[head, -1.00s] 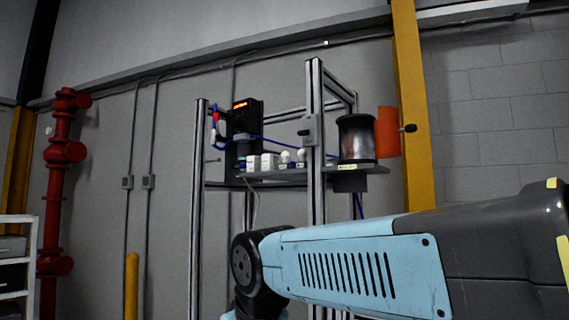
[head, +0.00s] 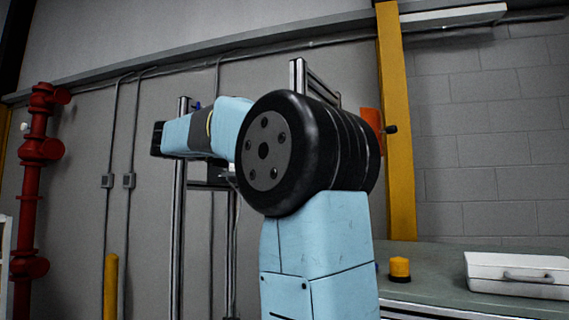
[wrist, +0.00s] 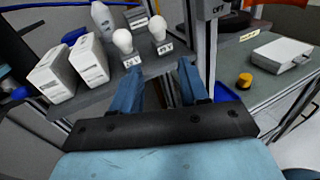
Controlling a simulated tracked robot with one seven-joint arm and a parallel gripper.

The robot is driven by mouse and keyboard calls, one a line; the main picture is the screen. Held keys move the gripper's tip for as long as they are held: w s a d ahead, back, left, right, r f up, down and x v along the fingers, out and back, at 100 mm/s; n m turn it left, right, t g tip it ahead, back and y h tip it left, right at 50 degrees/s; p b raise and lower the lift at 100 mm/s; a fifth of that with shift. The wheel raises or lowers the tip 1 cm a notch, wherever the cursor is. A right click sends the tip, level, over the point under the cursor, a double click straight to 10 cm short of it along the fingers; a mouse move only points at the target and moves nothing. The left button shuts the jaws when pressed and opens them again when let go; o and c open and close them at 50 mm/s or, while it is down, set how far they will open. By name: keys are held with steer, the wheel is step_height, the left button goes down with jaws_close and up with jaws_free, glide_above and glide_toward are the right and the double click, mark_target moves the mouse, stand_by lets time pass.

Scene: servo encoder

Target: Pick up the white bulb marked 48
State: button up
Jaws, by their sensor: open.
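Two white bulbs stand upright on a grey shelf (wrist: 100,98) in the wrist view, the left bulb (wrist: 123,40) and the right bulb (wrist: 158,27). My gripper (wrist: 160,68) is open and empty. Its blue fingers point toward the shelf, in front of the bulbs and apart from them; the left finger is nearest the left bulb's label. In the head view my arm hides the bulbs.
White boxes (wrist: 88,62) and a white bottle (wrist: 102,18) stand left of the bulbs. A metal post (wrist: 207,45) rises close right of my gripper. A bench at right holds a white case (head: 517,274) and a yellow-orange knob-like object (head: 399,268).

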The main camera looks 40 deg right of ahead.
steer(key=shift+h, duration=0.3)
steer(key=d, duration=0.4)
steer(key=d+r, duration=0.1)
steer(key=d, duration=0.8)
steer(key=shift+s+d+r, duration=0.15)
steer(key=shift+s+d, duration=0.05)
steer(key=shift+d, duration=0.05)
steer(key=shift+c, duration=0.2)
steer(key=c, duration=0.7)
